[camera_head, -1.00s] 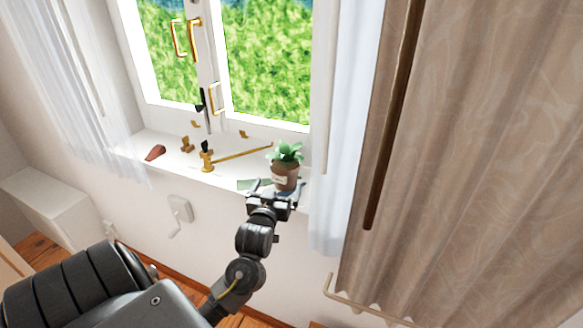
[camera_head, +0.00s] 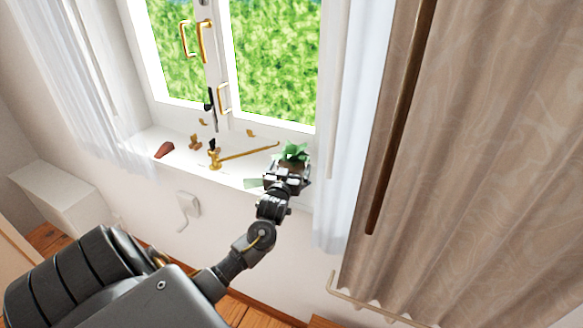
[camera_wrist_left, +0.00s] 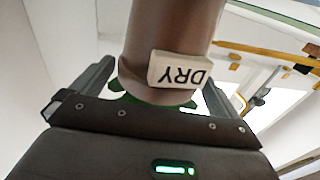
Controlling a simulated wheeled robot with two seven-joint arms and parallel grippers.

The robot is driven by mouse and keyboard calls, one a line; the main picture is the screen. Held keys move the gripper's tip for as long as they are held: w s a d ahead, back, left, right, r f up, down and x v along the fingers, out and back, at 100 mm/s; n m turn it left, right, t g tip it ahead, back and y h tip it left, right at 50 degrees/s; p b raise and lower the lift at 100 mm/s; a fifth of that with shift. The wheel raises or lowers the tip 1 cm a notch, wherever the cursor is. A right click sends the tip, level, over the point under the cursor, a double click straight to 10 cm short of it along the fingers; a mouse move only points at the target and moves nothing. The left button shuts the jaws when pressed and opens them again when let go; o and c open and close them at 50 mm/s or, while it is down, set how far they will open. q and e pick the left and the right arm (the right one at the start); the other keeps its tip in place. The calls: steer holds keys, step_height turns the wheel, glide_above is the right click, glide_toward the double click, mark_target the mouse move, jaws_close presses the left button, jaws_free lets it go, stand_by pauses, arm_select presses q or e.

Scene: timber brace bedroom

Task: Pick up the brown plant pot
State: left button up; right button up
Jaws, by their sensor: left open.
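The brown plant pot stands on the windowsill at its right end. In the head view its green leaves (camera_head: 293,152) show above my left gripper (camera_head: 288,172), which hides most of the pot. In the left wrist view the brown pot (camera_wrist_left: 172,32) fills the upper middle, between my two open fingers. It bears a pale label reading DRY (camera_wrist_left: 180,72), which appears upside down. A gap shows beside each finger, so I see no firm hold. My right gripper is not in view.
The white windowsill (camera_head: 228,178) also holds a brass window stay (camera_head: 240,155), small brass pieces and a reddish-brown object (camera_head: 164,149). The window (camera_head: 222,90) is behind. A white sheer curtain (camera_head: 340,130) hangs close to the right of the pot.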

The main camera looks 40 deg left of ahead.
arm_select(q)
steer(key=shift+w+a, duration=0.1)
steer(key=shift+w, duration=0.05)
steer(key=shift+c, duration=0.9)
steer(key=c, duration=0.9)
steer(key=shift+r, duration=0.15)
steer(key=shift+c, duration=1.2)
steer(key=shift+r, duration=0.1)
